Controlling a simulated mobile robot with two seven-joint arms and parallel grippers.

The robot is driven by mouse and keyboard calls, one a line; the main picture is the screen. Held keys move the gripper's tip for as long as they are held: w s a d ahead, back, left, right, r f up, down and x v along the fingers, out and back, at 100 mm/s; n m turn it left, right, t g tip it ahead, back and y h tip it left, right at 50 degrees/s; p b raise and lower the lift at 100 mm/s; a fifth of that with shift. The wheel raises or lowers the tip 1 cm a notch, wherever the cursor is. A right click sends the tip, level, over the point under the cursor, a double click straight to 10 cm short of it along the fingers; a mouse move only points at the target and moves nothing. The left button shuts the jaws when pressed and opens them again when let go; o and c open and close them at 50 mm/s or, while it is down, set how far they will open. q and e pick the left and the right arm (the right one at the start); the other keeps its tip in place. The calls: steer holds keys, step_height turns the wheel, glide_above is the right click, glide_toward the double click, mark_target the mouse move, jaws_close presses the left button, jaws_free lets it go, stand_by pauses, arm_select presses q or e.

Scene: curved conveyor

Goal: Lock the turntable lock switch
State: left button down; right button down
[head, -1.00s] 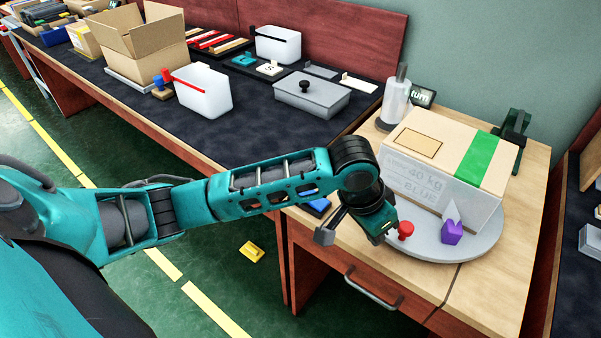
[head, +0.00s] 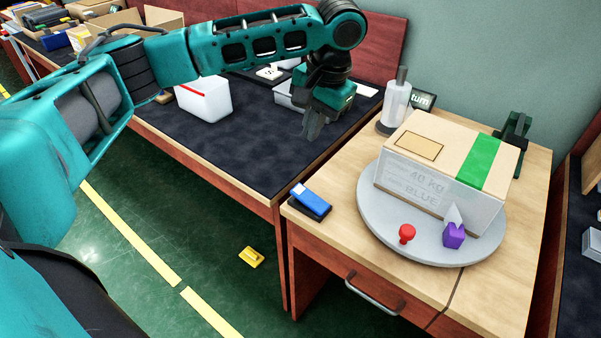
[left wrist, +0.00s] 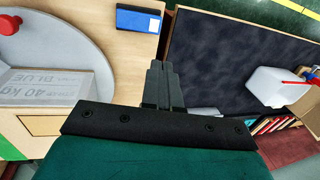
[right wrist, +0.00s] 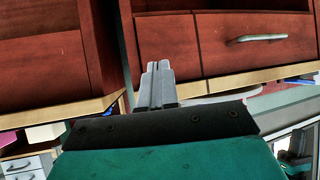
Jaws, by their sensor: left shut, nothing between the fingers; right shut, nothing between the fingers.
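The grey round turntable (head: 375,222) sits on the wooden table at the right, bearing a cardboard box (head: 430,165), a red knob (head: 407,233) and a purple piece (head: 453,235). A blue and black rocker switch (head: 311,200) lies at the table's left front corner, tilted with its blue part up; it also shows in the left wrist view (left wrist: 138,20). My left gripper (head: 310,130) is shut and empty, raised behind and above the switch, over the dark bench mat. My right gripper (right wrist: 158,70) is shut and empty, facing red drawer fronts; it is outside the head view.
A white bin (head: 204,95) and a grey lidded box (head: 285,97) stand on the dark mat. A white bottle-like dispenser (head: 394,105) stands behind the turntable. A yellow object (head: 251,257) lies on the floor. The wood around the switch is clear.

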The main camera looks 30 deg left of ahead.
mark_target(301, 184)
arm_select(q)
steer(key=shift+f, duration=0.1)
